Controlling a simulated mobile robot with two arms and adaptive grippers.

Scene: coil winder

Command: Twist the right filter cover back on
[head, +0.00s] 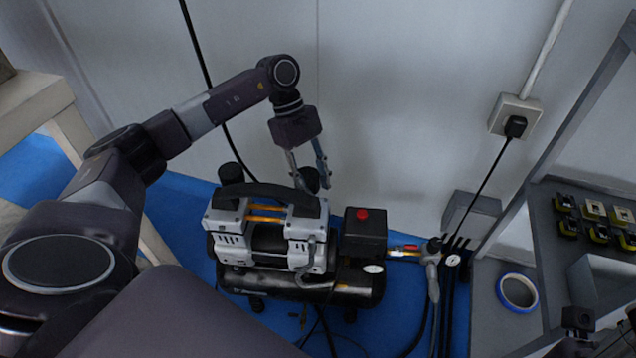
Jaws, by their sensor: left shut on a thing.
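The air compressor (268,235) is a silver and black machine with a carry handle, standing on the blue floor by the wall. Its left filter cover (231,173) is a black round cap standing up at the back left of the machine. The right filter cover (310,177) is a similar black round cap at the back right, partly hidden by fingers. My left gripper (310,177) reaches down from above, its fingers on either side of the right cover, shut on it. Whether the cover touches its seat cannot be told.
A black box with a red button (363,215) is at the compressor's right. Hoses and a gauge (453,260) hang further right. A wall socket (515,115), a blue tape roll (517,292) and a shelf with several yellow-black items (599,233) are at right.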

